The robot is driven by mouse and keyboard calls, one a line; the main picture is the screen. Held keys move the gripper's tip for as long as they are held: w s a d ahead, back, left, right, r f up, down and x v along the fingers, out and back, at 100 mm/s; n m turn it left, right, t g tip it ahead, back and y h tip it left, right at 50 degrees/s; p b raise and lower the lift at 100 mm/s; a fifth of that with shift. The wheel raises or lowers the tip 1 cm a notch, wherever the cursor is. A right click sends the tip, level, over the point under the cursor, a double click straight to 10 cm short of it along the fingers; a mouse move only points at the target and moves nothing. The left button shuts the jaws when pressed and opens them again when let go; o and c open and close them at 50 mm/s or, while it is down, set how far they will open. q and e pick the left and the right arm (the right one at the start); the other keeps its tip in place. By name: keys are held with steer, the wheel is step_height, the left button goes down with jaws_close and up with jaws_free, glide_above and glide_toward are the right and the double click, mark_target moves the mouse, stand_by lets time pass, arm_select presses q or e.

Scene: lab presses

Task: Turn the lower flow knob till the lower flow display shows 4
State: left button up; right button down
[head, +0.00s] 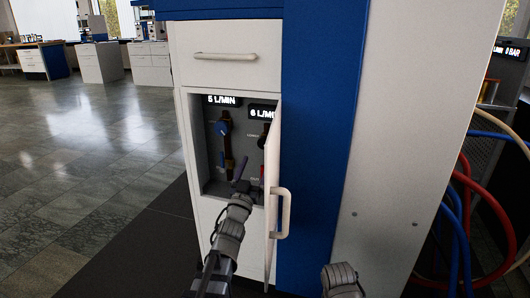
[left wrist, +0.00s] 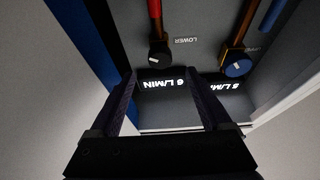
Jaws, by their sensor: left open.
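The lower flow knob (left wrist: 160,57) is black with a pale mark and sits beside the label LOWER in the left wrist view, which is upside down. In the head view this knob (head: 263,141) is partly hidden by the cabinet door. The lower flow display (left wrist: 167,84) reads 6 L/MIN; in the head view the display (head: 262,113) is cut off by the door. My left gripper (head: 240,168) is at the front of the cabinet opening, below the knobs. In the wrist view its open fingers (left wrist: 162,76) point toward the panel, apart from the knob. My right gripper does not show.
A blue knob (head: 224,127) sits left of the lower one in the head view, under a display (head: 222,100) reading 5 L/MIN. The open door (head: 272,190) with its handle (head: 281,212) stands close right of my left gripper. The floor at left is clear.

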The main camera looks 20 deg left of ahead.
mark_target(263, 146)
arm_select(q)
steer(key=p+x, duration=0.3)
steer(key=x, duration=0.4)
steer(key=shift+w+r, duration=0.15)
steer(key=shift+w, duration=0.25)
jaws_close()
stand_by(0.3)
